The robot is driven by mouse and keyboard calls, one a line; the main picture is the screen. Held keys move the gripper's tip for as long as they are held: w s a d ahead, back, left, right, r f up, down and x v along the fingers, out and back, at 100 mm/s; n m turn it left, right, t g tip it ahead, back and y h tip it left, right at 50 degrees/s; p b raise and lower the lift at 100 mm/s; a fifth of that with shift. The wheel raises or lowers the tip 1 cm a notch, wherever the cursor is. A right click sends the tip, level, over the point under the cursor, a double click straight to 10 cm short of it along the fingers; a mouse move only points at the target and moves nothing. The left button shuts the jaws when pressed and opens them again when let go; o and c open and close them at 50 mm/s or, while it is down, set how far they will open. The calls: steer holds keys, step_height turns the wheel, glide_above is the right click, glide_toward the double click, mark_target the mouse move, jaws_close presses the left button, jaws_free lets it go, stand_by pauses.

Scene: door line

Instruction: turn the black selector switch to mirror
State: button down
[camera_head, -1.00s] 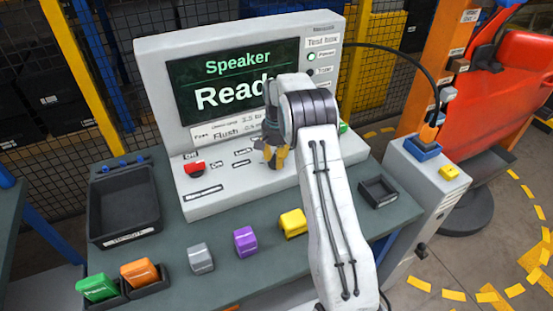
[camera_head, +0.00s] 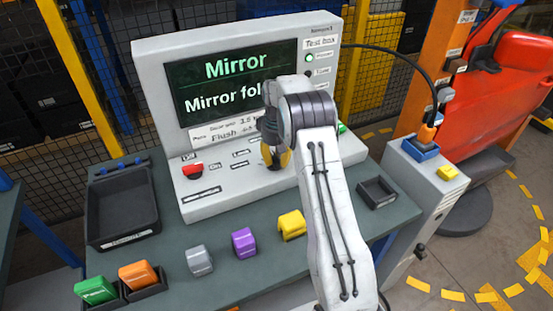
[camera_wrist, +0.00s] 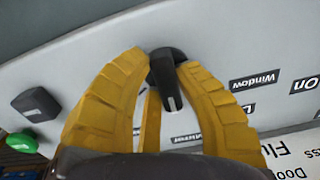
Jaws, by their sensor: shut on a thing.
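The black selector switch (camera_wrist: 168,78), a knob with a pale pointer line, shows in the wrist view between my yellow fingers. My gripper (camera_wrist: 162,62) is shut on it, one finger on each side. In the head view my gripper (camera_head: 275,158) is at the test box (camera_head: 215,193) panel, and the switch is hidden behind it and my arm. The screen (camera_head: 215,85) reads "Mirror" and "Mirror fol", the rest covered by my arm. A Window label (camera_wrist: 255,80) lies right of the switch in the wrist view.
A red switch (camera_head: 193,168) is on the panel's left. Grey, purple and yellow blocks (camera_head: 292,225) stand in front of the box. A black tray (camera_head: 122,205) is at left, a small empty one (camera_head: 377,191) at right. A black knob (camera_wrist: 37,103) is near the wrist view's left edge.

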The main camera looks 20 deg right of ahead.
mark_target(276, 157)
steer(key=shift+f, duration=0.1)
stand_by(0.5)
steer(key=c, duration=0.9)
jaws_free()
steer(key=shift+r, duration=6.05)
